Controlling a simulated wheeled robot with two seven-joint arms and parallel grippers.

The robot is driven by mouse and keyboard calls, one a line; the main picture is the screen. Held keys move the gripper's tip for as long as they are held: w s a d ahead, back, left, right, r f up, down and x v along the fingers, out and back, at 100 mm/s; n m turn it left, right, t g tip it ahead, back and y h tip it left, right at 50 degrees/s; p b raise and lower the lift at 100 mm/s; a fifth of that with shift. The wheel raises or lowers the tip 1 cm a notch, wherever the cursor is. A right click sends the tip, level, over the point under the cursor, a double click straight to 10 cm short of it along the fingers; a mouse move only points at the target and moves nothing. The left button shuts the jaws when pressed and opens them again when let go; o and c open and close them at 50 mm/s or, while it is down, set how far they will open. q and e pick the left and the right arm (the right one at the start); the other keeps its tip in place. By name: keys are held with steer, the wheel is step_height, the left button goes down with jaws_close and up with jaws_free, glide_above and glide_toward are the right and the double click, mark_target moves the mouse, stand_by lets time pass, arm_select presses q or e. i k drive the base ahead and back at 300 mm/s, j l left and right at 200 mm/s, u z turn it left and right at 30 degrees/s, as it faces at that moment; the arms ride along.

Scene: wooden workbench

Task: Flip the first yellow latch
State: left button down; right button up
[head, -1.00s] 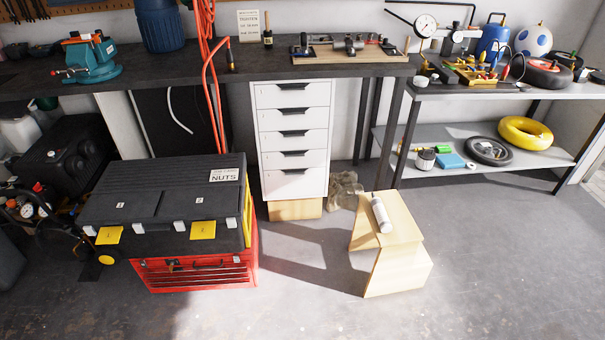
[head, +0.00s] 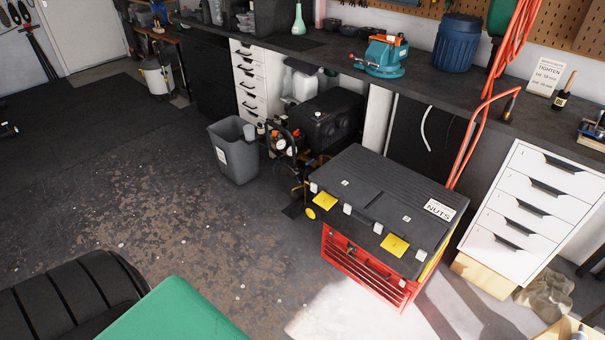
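A black toolbox (head: 375,200) with a closed lid and a "NUTS" label sits on a red metal drawer chest, right of centre. Two yellow latches show on its front: the left yellow latch (head: 325,201) and the right yellow latch (head: 394,245). Both stick outward from the box front, apart from each other. More yellow shows on the box's right side, mostly edge-on. Neither of my grippers is in view.
The red chest (head: 362,270) stands on the floor. A grey bin (head: 233,150) and a black compressor (head: 325,118) are left of and behind it. White drawers (head: 535,205) stand at right. A green surface (head: 172,312) and black tire (head: 75,300) fill the lower left. Floor in front is clear.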

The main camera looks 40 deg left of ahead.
mark_target(324, 199)
steer(key=u, duration=1)
steer(key=i+j+z, duration=0.3)
steer(key=i+j, duration=0.15)
steer(key=i, duration=0.15)
steer(key=i+j+z, duration=0.3)
steer(key=i+j, duration=0.3)
